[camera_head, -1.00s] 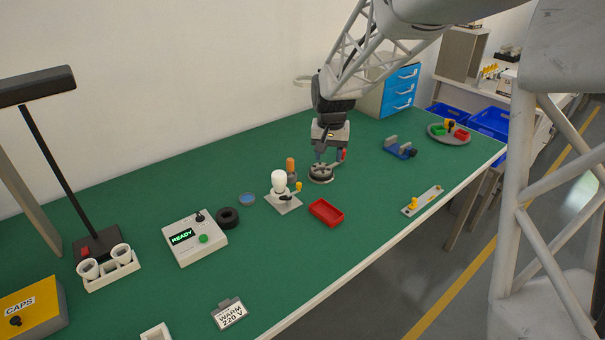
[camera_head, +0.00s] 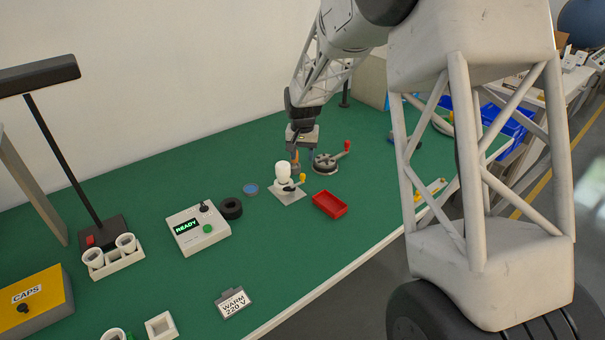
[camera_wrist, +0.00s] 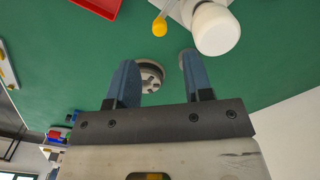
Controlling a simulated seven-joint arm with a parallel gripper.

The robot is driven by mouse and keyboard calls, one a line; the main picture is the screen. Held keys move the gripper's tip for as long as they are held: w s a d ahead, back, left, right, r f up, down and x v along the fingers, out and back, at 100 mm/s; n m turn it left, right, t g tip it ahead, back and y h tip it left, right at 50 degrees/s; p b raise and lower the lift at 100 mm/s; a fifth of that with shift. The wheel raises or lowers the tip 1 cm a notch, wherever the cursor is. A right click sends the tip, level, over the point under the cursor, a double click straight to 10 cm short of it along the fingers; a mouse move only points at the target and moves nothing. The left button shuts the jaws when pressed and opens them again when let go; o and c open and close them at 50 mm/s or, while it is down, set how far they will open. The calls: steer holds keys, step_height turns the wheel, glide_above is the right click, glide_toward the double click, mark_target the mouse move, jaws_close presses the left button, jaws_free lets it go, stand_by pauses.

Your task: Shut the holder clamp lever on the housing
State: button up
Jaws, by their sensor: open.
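The holder housing (camera_head: 289,196) is a pale square plate on the green bench with a white bulb (camera_head: 283,174) upright on it. Its lever's yellow knob (camera_head: 302,178) stands up at the right of the bulb. In the wrist view the bulb (camera_wrist: 216,29) and yellow knob (camera_wrist: 159,26) show at the top, beyond the fingertips. My gripper (camera_head: 295,155) is above the bench, just behind the bulb in the head view. In the wrist view its blue fingers (camera_wrist: 160,72) are apart with nothing held. Whether the lever is fully open is unclear.
A round grey fixture (camera_head: 325,164) with a red-knobbed arm (camera_head: 347,146) is to the right. A red tray (camera_head: 330,204) lies in front. The tester reading READY (camera_head: 201,231) is left.

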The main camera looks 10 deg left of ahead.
mark_target(295, 186)
steer(key=shift+f, duration=0.15)
steer(key=shift+f, duration=3.75)
jaws_close()
